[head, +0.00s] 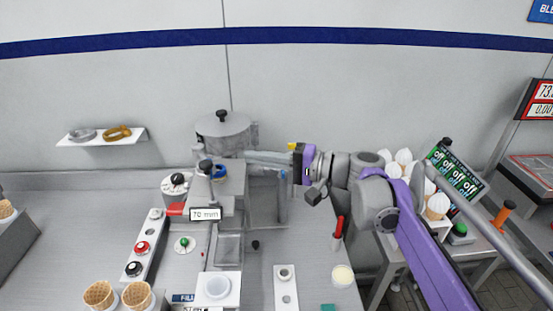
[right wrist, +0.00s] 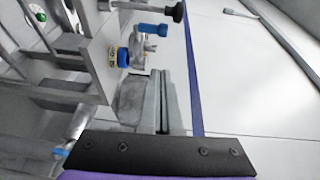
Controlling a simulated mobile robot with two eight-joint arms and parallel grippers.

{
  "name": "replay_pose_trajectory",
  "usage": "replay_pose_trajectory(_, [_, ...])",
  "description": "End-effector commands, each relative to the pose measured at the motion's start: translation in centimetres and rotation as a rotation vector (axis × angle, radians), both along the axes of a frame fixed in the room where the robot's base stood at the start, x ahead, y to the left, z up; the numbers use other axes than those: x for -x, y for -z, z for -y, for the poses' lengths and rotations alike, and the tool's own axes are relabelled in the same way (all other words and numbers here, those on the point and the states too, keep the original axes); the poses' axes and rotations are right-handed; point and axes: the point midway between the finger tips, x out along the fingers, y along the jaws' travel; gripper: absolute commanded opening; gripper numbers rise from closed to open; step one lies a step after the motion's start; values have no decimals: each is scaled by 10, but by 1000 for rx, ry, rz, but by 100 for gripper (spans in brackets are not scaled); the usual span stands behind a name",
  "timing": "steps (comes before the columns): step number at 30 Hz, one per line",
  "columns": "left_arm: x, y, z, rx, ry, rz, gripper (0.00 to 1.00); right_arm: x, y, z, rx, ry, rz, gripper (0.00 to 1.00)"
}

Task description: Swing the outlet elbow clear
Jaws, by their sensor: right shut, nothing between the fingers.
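My right gripper (head: 252,157) reaches in from the right, its fingers pointing left beside the steel pot with a black-knobbed lid (head: 223,128). Its closed fingers also show in the right wrist view (right wrist: 160,103), with nothing between them. Beyond them in that view is a small metal fitting, which looks like the outlet elbow (right wrist: 140,46), with a blue handle (right wrist: 153,29) and a blue-and-yellow collar (right wrist: 122,57). In the head view a blue-topped fitting (head: 218,172) shows left of the fingertips. I cannot tell whether the fingers touch anything. My left gripper is not in view.
The machine's "70 mm" sign (head: 205,214) is in front of the fitting. A control strip (head: 145,245) with several knobs runs to its left. A red-handled tool (head: 338,228) and a cream-topped cup (head: 343,275) are below my arm. A wall shelf (head: 102,138) holds two rings.

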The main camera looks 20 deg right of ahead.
Motion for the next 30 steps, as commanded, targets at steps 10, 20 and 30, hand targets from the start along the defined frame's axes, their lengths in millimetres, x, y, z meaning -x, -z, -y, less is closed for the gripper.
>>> replay_pose_trajectory(10, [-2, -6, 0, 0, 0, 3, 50, -11, 2, -53, 0, -3, 1, 0])
replay_pose_trajectory(20, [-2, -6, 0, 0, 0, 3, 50, -10, 3, -62, 1, 0, 1, 0])
replay_pose_trajectory(30, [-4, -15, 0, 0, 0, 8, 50, -4, 1, -78, 0, -3, 1, 0])
